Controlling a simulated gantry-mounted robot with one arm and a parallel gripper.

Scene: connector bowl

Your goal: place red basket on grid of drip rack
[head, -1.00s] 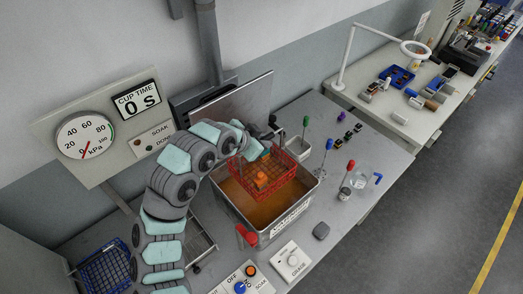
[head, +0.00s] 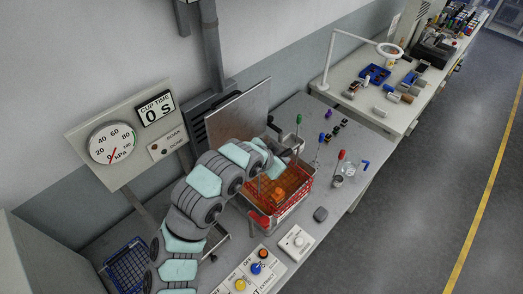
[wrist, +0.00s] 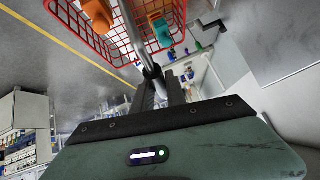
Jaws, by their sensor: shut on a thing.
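The red wire basket (head: 305,186) hangs at the tank (head: 237,203), covering most of its opening in the head view. An orange piece lies in the basket; the wrist view shows the basket's mesh (wrist: 88,42) with orange and teal pieces inside. My gripper (wrist: 158,80) is shut on the basket's upright grey handle. In the head view my arm reaches over from the left and its end hides the grip.
A blue wire basket (head: 127,265) stands at the far left. A raised metal lid (head: 238,118) is behind the tank. Switch panels (head: 296,242) lie in front. Colour-topped tools (head: 339,160) and a glass beaker stand at right.

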